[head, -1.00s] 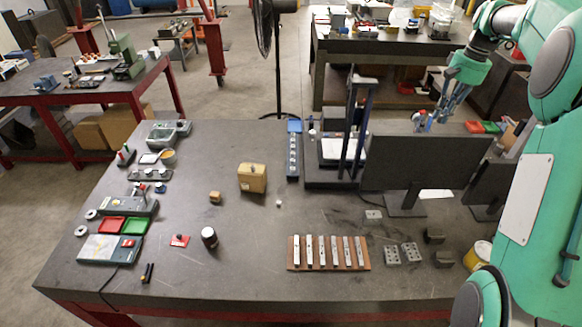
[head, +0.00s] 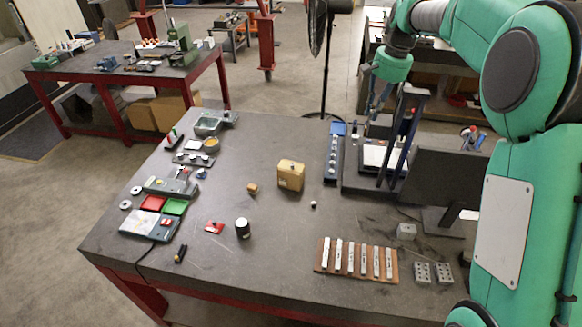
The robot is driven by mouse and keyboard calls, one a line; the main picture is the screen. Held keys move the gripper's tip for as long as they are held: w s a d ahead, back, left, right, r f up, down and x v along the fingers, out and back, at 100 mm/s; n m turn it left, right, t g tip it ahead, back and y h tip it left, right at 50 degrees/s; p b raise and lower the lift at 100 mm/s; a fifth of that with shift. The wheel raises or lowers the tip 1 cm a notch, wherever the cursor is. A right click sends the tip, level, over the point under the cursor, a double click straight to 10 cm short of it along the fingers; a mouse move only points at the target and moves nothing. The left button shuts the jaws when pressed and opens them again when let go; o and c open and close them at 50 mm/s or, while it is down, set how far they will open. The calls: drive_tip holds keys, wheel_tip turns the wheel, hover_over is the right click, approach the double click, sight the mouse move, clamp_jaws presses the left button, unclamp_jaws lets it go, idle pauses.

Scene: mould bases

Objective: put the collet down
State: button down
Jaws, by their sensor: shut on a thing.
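My gripper (head: 377,104) hangs from my green arm at the upper right, fingers pointing down, over the far side of the workbench near the dark upright frame. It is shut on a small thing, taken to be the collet. The collet itself cannot be made out at this size, and the fingertips are partly lost against the dark frame behind.
The grey workbench (head: 275,240) has free room in its middle. A blue strip rack (head: 333,160), a tan box (head: 291,175), a dark-framed stand (head: 398,145) and a black panel (head: 440,175) stand near the gripper. A board of metal bars (head: 357,262) lies in front.

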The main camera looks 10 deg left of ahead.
drive_tip(key=s+a, duration=0.3)
drive_tip(key=a, duration=0.8)
drive_tip(key=s+a, duration=0.3)
drive_tip(key=a, duration=0.8)
wheel_tip(320, 180, down, 26)
drive_tip(key=shift+a+n+p, duration=0.2)
drive_tip(key=shift+n+p, duration=0.1)
drive_tip(key=shift+p, duration=0.05)
drive_tip(key=shift+w, duration=0.2)
drive_tip(key=p, duration=0.3)
hover_over(289, 169)
drive_tip(key=shift+w+a+f, duration=0.1)
drive_tip(key=shift+w+f, duration=0.05)
drive_tip(key=shift+f, duration=0.55)
drive_tip(key=shift+f, duration=0.1)
drive_tip(key=shift+f+p, duration=0.45)
drive_tip(key=shift+f, duration=1.2)
drive_tip(key=shift+f+b, duration=0.4)
drive_tip(key=shift+f, duration=0.2)
